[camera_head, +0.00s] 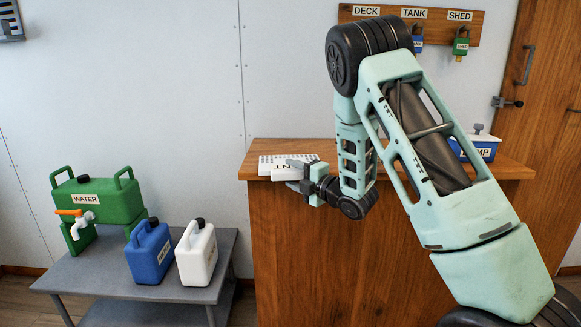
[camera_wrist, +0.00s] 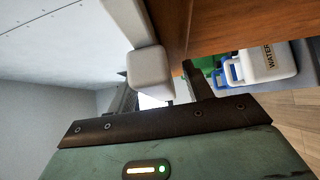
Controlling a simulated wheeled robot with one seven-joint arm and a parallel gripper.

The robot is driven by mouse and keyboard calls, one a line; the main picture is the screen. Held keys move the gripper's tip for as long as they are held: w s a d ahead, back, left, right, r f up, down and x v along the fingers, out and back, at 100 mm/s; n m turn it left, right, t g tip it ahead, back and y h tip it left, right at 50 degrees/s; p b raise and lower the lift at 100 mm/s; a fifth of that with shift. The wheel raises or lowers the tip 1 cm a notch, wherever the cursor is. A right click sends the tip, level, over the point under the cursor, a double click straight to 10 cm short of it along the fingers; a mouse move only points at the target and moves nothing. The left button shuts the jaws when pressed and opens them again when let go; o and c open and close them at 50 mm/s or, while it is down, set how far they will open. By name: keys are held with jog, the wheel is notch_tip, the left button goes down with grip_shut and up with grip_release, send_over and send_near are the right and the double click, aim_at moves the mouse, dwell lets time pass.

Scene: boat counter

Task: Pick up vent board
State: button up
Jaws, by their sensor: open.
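The vent board is a white slab with a perforated top (camera_head: 268,159) and a label, partly hidden, that reads "NT". It lies at the front left edge of the wooden counter. My gripper (camera_head: 290,173) is at its front edge, with fingers apart above and below a white block-like end of the board. In the wrist view a white rounded block (camera_wrist: 150,70) shows between the dark fingers of my gripper (camera_wrist: 161,88). I cannot tell whether the fingers touch it.
The wooden counter (camera_head: 310,240) stands below my arm. A blue box labelled "MP" (camera_head: 485,148) sits on its right. A grey table (camera_head: 105,283) at left holds a green water tank (camera_head: 108,203), a blue jug (camera_head: 149,252) and a white jug (camera_head: 197,253). A key rack (camera_head: 352,11) hangs behind.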

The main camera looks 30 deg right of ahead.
jog(key=shift+w, duration=0.25)
grip_shut()
jog(key=shift+r, duration=0.1)
